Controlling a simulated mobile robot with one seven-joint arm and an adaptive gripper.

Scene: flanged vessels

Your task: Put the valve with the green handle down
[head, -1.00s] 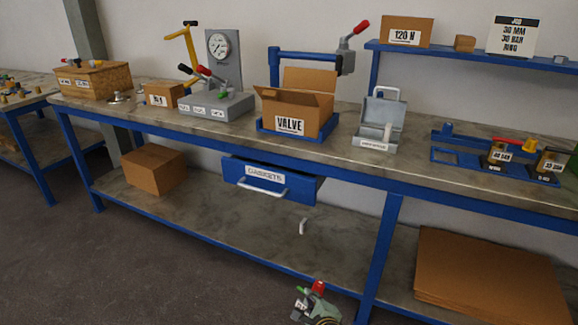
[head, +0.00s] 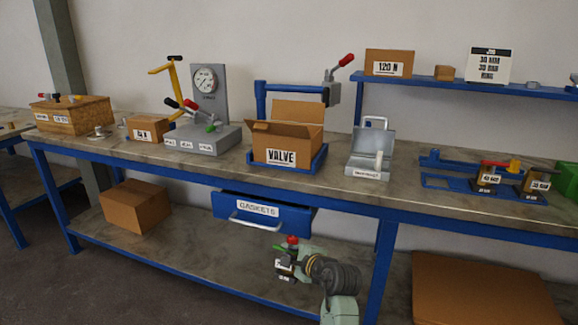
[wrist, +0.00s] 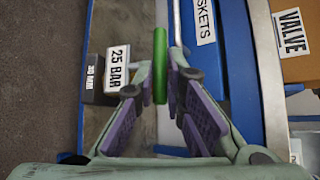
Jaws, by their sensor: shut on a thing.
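My gripper (wrist: 160,85) is shut on the green handle (wrist: 160,50) of a valve, seen edge-on between the fingertips in the wrist view. The valve's dark body with a white "25 BAR" label (wrist: 117,68) hangs to the left of the handle in that view. In the head view my gripper (head: 297,264) is in front of the bench, just below the drawer, with the small valve (head: 284,270) at its end. The valve is held in the air. Much of its body is hidden or too small to make out.
A blue "GASKETS" drawer (head: 262,212) stands partly out, close to my gripper. On the bench are the open "VALVE" box (head: 286,156), a grey gauge stand (head: 203,140) with levers, a grey case (head: 370,165) and a blue rack (head: 450,185). A carton (head: 136,206) lies on the lower shelf.

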